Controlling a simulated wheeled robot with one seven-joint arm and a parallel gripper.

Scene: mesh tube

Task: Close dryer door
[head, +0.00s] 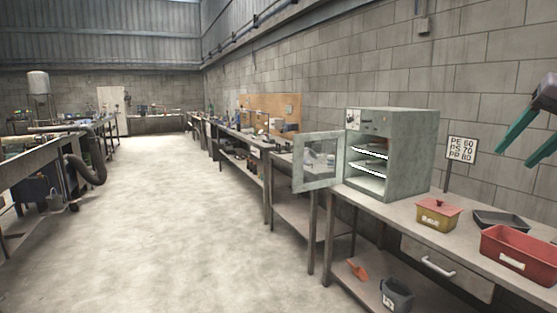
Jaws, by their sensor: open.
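The dryer (408,150) is a grey-green box standing on the workbench against the block wall. Its front opening faces left and shows lit shelves inside. The dryer door (298,172), a pale green frame with a glass window, stands wide open, swung out to the left past the bench's front edge. My gripper (522,150) is at the upper right edge of the head view, with two green fingers spread apart and nothing between them. It is in the air to the right of the dryer, well apart from the door. Part of it is cut off by the picture edge.
On the bench right of the dryer are a yellow box with a red lid (438,215), a dark tray (499,220) and a red bin (522,254). A grey bucket (397,295) and an orange scoop (358,270) are on the lower shelf. The floor (190,220) left of the door is clear.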

